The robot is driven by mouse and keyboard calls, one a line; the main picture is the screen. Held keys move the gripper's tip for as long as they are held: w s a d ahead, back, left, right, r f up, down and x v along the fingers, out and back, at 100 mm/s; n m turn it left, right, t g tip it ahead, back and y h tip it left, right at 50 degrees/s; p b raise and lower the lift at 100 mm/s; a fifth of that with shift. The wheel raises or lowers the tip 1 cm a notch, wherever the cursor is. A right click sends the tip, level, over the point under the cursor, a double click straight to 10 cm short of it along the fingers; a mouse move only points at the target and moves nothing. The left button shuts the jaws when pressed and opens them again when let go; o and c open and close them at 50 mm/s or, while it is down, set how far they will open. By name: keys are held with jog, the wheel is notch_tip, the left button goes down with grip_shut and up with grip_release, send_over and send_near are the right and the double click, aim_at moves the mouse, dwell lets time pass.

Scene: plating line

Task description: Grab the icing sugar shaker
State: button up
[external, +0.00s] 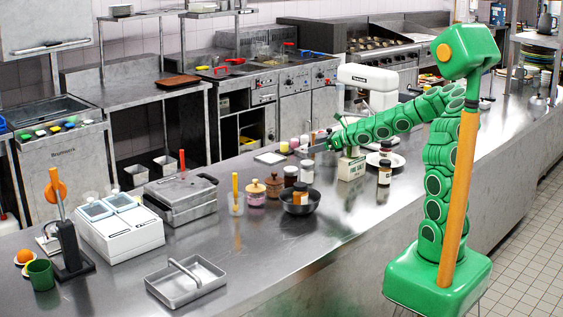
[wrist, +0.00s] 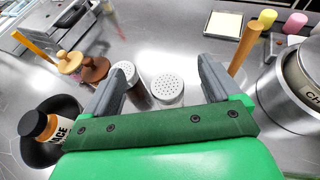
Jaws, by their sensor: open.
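A shaker with a perforated white top and pale contents (wrist: 168,88), which looks like the icing sugar shaker, stands upright on the steel counter. In the wrist view it is between my gripper's fingers (wrist: 162,70), nearer the middle than either finger, and the fingers do not appear to grip it. Its lower part is hidden by my gripper. A similar shaker with dark contents (wrist: 138,92) stands just left of it, partly behind the left finger. In the external view the pale shaker (external: 307,172) stands behind the dark bowl, and my open gripper (external: 314,148) is above and near it.
Wooden-lidded jars (wrist: 95,68) stand beyond the dark shaker. A wooden handle (wrist: 246,46) and a metal container (wrist: 285,92) are close on the right. Bare counter lies behind the shakers.

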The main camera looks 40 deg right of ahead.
aim_at(307, 176)
jog(key=shift+f, duration=6.2)
jog(key=shift+x, duration=2.45)
jog(key=shift+r, duration=0.1)
jog(key=c, duration=1.2)
